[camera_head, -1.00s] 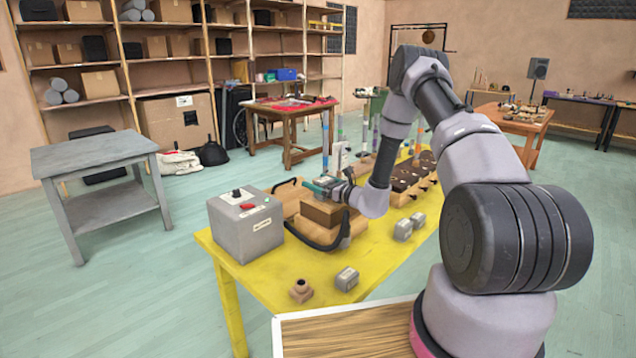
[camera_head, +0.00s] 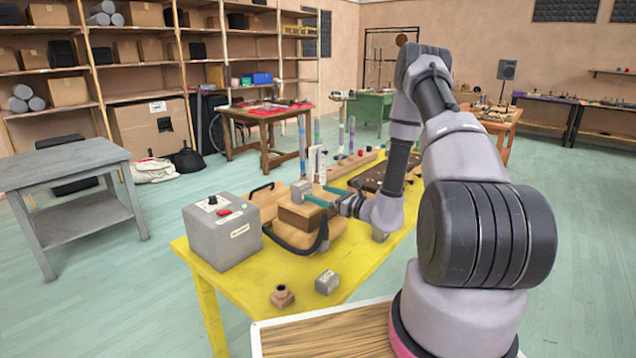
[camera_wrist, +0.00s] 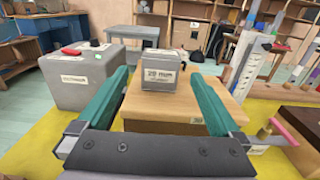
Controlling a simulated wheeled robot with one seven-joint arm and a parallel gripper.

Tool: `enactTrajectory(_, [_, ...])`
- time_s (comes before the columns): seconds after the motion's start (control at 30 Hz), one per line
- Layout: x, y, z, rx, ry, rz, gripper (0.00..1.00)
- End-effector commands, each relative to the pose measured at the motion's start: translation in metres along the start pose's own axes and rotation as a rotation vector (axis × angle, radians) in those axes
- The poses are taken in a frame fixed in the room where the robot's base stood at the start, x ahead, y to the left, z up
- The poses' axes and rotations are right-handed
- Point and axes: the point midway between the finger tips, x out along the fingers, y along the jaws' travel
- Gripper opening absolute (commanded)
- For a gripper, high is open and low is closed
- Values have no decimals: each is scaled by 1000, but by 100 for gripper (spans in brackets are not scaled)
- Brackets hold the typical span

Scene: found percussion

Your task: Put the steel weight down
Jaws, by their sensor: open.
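A small grey steel weight (camera_head: 300,190) with a white label stands upright on the wooden box (camera_head: 299,217) on the yellow table. In the wrist view the weight (camera_wrist: 162,70) sits near the far side of the box top (camera_wrist: 175,108), just ahead of and between my fingertips. My gripper (camera_head: 316,194) is open, its green fingers spread wide with a visible gap on each side of the weight. The fingers lie just above the box top. The weight's underside is hidden.
A grey control box (camera_head: 222,233) with a red button stands left of the wooden box. Another grey weight (camera_head: 327,282) and a small brown piece (camera_head: 282,297) lie at the front of the yellow table (camera_head: 240,285). Tall tubes (camera_head: 302,145) stand behind.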

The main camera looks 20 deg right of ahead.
Motion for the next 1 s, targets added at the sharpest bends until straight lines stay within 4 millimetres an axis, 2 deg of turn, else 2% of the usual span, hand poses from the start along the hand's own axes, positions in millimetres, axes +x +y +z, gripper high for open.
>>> enactTrajectory(0.07, [1,5,14,-20,-7,34,100])
enactTrajectory(0.17, [7,23,48,-76,-19,138,100])
enactTrajectory(0.3, [9,70,115,-215,-22,367,100])
enactTrajectory(0.4, [-2,106,156,-335,-2,532,100])
enactTrajectory(0.47, [-12,127,177,-413,16,624,100])
enactTrajectory(0.6, [-42,168,215,-612,79,814,100])
enactTrajectory(0.7, [-69,191,235,-769,139,926,100])
enactTrajectory(0.83, [-107,210,255,-987,231,1037,100])
enactTrajectory(1.0, [-156,218,278,-1296,369,1117,100])
